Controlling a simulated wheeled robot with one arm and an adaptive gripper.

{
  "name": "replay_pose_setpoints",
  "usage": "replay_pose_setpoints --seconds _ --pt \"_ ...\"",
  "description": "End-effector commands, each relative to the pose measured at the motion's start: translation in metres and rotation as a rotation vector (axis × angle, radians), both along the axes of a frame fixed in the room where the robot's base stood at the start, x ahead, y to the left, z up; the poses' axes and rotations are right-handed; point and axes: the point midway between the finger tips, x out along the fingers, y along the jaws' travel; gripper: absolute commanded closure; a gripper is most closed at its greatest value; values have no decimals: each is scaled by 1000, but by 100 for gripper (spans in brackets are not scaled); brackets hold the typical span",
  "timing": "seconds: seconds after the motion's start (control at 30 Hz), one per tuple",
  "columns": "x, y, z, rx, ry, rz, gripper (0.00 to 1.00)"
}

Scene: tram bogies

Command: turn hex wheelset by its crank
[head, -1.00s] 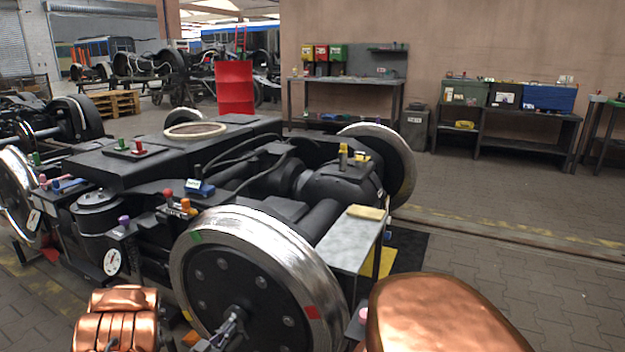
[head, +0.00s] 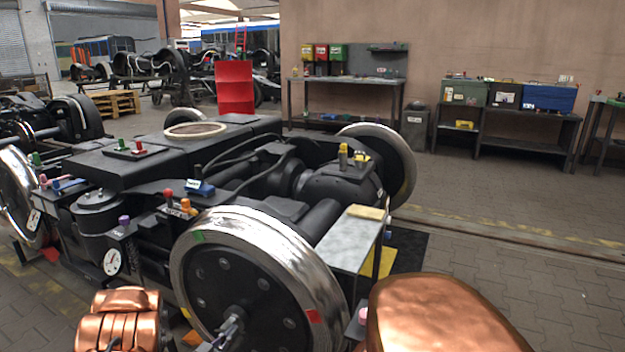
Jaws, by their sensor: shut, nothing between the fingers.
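The near wheelset's large wheel (head: 250,280) stands in the lower middle, with a shiny metal tread and a dark disc with bolts. A red mark (head: 313,316) sits low on its right side and a green mark (head: 198,237) at its upper left. A small grey, crank-like part (head: 230,328) sticks out at the hub; its lower end is hard to make out. Copper parts of my arm stand at the lower left and lower right. I cannot make out my gripper or its fingers in this view.
The dark bogie frame (head: 120,168) fills the left and middle. A grey plate (head: 348,238) with a yellow block stands right of the near wheel. Another wheel (head: 398,165) is behind it. Open paved floor (head: 490,270) lies to the right, with workbenches along the wall.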

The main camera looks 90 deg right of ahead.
Motion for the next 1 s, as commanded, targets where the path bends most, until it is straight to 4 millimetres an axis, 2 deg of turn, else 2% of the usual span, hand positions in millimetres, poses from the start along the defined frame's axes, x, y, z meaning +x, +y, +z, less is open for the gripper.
replay_pose_setpoints --seconds 1.0 --pt "-6 3 -7 -1 0 0 100"
